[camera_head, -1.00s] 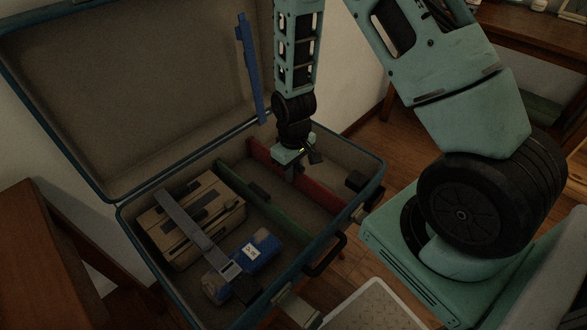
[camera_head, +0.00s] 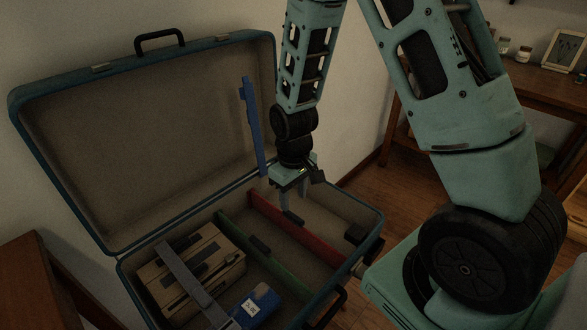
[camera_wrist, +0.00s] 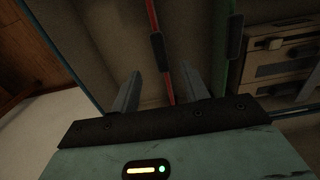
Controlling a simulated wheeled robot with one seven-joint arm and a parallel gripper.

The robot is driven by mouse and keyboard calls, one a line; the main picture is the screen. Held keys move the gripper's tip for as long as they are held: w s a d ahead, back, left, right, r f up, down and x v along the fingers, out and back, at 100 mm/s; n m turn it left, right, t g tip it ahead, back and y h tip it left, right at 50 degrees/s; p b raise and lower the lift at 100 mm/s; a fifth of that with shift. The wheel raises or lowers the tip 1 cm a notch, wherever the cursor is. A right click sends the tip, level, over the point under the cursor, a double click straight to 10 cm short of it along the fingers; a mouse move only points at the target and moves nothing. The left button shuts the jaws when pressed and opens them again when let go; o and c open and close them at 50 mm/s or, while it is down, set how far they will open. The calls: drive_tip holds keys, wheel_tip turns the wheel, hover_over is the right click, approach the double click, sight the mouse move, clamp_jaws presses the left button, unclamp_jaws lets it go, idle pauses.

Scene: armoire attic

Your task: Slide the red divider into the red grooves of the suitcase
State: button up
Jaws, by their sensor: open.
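The red divider (camera_head: 322,243) stands on edge across the right part of the open suitcase (camera_head: 128,258), roughly parallel to a green divider (camera_head: 283,272). It also shows in the wrist view (camera_wrist: 153,18) as a thin red strip with a dark grip piece at its middle. My gripper (camera_head: 291,213) is over the red divider near its middle, pointing down. In the wrist view my gripper (camera_wrist: 160,90) has its two fingers apart, with the divider's line running between them and neither finger seen touching it. The red grooves cannot be made out.
A tan case (camera_head: 178,290) under a grey strap and a blue packet (camera_head: 259,302) lie left of the green divider. A blue strip (camera_head: 252,125) stands upright before the raised lid (camera_head: 150,125). A wooden desk (camera_head: 545,95) is at the back right.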

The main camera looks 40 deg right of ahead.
wheel_tip(320, 180, up, 7)
drive_tip(key=p, duration=0.1)
drive_tip(key=shift+a, duration=0.15)
idle(0.5)
drive_tip(key=s+a+r+n, duration=0.1)
drive_tip(key=s+a+r, duration=0.2)
drive_tip(key=a, duration=0.3)
drive_tip(key=s+a+r+n, duration=0.1)
drive_tip(key=s+a+r, duration=0.25)
drive_tip(key=a, duration=0.25)
drive_tip(key=s+a+r+n, duration=0.2)
drive_tip(key=s+a+r, duration=0.1)
drive_tip(key=s, duration=0.4)
drive_tip(key=s+a+r+n, duration=0.2)
drive_tip(key=s+a, duration=0.1)
drive_tip(key=s, duration=0.4)
wheel_tip(320, 180, up, 15)
drive_tip(key=p, duration=1.6)
drive_tip(key=shift+w+r+m+y, duration=0.2)
drive_tip(key=shift+w+m+y, duration=0.1)
drive_tip(key=shift+w, duration=0.05)
